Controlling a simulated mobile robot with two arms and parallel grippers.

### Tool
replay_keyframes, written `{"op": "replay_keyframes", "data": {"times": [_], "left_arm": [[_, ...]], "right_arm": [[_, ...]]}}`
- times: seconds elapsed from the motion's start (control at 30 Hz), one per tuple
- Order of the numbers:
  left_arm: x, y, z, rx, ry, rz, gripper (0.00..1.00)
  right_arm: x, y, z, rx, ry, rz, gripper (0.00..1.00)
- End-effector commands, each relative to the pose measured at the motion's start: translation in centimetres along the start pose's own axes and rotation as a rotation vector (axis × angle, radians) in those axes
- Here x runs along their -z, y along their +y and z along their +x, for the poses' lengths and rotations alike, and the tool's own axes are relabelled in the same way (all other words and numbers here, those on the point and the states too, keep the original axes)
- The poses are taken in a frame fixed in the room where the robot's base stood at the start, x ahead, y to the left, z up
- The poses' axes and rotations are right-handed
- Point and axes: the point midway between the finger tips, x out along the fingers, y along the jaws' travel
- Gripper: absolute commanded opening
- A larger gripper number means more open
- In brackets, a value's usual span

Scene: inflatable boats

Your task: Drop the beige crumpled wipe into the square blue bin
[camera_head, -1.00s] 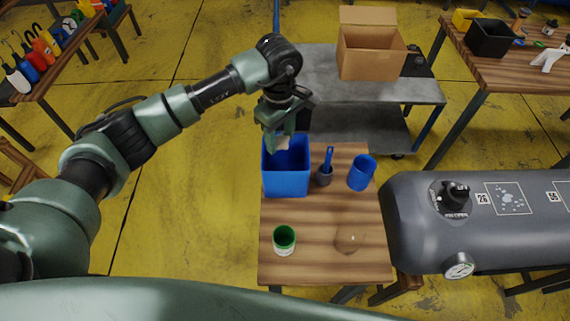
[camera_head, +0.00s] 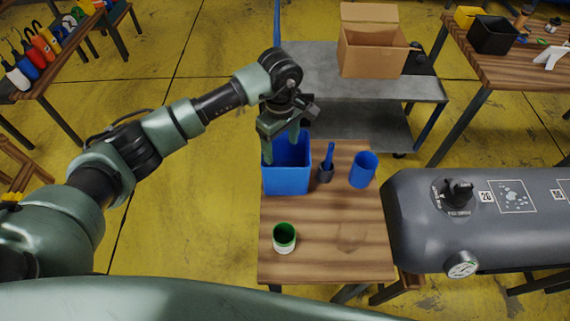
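The square blue bin (camera_head: 287,181) stands at the back left corner of the wooden table. My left gripper (camera_head: 281,147) is above the bin's opening, pointing down, with its fingers spread apart and nothing visible between them. The beige crumpled wipe is not visible now; the inside of the bin is mostly hidden by its front wall and the gripper. My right gripper is not in view.
A grey metal cart (camera_head: 350,90) with a cardboard box (camera_head: 373,58) stands behind. A large grey cylinder (camera_head: 480,215) is at right.

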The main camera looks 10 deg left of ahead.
Motion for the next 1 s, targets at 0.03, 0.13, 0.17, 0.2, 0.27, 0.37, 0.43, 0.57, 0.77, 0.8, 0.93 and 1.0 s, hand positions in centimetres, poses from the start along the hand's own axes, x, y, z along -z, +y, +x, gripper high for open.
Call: {"op": "replay_keyframes", "data": {"times": [0.03, 0.13, 0.17, 0.2, 0.27, 0.37, 0.43, 0.57, 0.77, 0.8, 0.93, 1.0], "left_arm": [[0.0, 0.0, 0.0, 0.000, 0.000, 0.000, 0.71], [0.0, 0.0, 0.0, 0.000, 0.000, 0.000, 0.71], [0.0, 0.0, -0.1, -0.001, 0.000, 0.000, 0.71], [0.0, 0.0, -0.2, -0.001, 0.001, 0.001, 0.71], [0.0, 0.1, -0.6, -0.004, 0.001, 0.001, 0.71], [0.1, 0.1, -1.9, -0.005, 0.003, 0.001, 0.71], [0.1, 0.2, -3.2, -0.006, 0.003, 0.002, 0.71], [0.1, 0.1, -5.4, -0.004, 0.002, 0.001, 0.71], [0.1, 0.1, -7.5, -0.001, 0.001, 0.000, 0.71], [0.1, 0.0, -7.7, -0.001, 0.001, -0.001, 0.71], [0.0, 0.0, -7.8, 0.001, -0.001, -0.001, 0.71], [0.0, 0.0, -7.8, 0.001, -0.001, 0.000, 0.71]], "right_arm": [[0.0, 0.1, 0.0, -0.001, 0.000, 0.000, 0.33], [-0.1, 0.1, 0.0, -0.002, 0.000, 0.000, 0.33], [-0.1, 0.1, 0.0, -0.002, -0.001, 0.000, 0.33], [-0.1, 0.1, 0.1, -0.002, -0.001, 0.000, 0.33], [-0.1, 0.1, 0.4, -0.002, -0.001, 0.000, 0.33], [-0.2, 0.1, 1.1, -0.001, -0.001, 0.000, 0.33], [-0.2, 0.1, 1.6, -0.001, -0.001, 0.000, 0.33], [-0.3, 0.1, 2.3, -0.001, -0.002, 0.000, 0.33], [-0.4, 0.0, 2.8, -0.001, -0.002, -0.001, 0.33], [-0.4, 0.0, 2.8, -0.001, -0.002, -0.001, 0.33], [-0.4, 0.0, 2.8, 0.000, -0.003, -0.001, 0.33], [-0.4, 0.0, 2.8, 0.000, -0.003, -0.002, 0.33]]}}
